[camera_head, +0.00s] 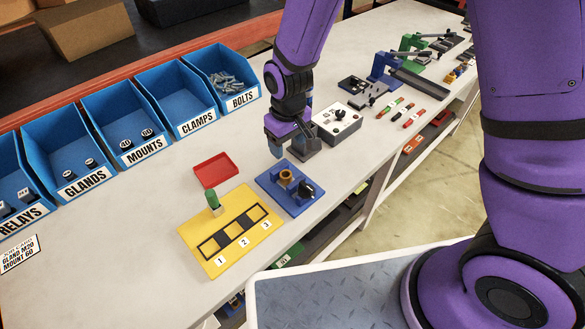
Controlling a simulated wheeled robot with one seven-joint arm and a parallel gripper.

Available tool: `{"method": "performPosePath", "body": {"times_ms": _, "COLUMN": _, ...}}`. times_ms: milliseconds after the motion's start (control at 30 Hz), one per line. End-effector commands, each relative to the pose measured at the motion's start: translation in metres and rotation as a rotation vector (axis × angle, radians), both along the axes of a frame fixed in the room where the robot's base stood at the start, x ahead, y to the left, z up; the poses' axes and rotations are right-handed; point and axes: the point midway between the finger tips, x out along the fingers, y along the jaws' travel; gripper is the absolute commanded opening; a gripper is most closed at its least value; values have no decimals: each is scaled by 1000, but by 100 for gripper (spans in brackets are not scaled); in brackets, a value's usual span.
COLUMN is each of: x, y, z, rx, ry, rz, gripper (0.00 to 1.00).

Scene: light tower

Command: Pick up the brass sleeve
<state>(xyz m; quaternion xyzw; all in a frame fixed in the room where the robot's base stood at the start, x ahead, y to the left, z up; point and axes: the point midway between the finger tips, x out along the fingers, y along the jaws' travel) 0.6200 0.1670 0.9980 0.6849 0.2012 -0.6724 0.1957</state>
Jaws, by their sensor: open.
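The brass sleeve (286,177) stands on a blue fixture (273,185) near the front edge of the white workbench. A dark knob-like part sits on the same fixture, just to the right of the sleeve. My gripper (290,154) hangs above and behind the fixture. Its jaws are open and it appears apart from the sleeve, with nothing visible between the jaws. The sleeve's upper part shows clearly; its lower end is hidden in the fixture.
A yellow board (262,237) with numbered slots and a green-topped peg (212,199) lies left of the fixture. A red tray (215,170) lies behind it. A grey box with a black knob (338,121) stands to the right. Labelled blue bins (186,105) line the back.

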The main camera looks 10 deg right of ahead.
Motion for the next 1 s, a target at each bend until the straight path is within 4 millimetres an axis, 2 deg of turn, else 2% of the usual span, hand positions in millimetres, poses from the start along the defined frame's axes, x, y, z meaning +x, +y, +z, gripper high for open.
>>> {"method": "performPosePath", "body": {"times_ms": 33, "x": -2, "y": 4, "z": -10, "rx": -7, "ry": 9, "rz": 12, "gripper": 65}}
{"method": "performPosePath", "body": {"times_ms": 200, "x": -4, "y": 10, "z": -25, "rx": -13, "ry": 16, "rz": 26, "gripper": 65}}
{"method": "performPosePath", "body": {"times_ms": 500, "x": -4, "y": 9, "z": -63, "rx": -14, "ry": 18, "rz": 25, "gripper": 65}}
{"method": "performPosePath", "body": {"times_ms": 833, "x": -4, "y": 10, "z": -84, "rx": -13, "ry": 16, "rz": 25, "gripper": 65}}
{"method": "performPosePath", "body": {"times_ms": 1000, "x": -5, "y": 9, "z": -107, "rx": -14, "ry": 18, "rz": 25, "gripper": 65}}
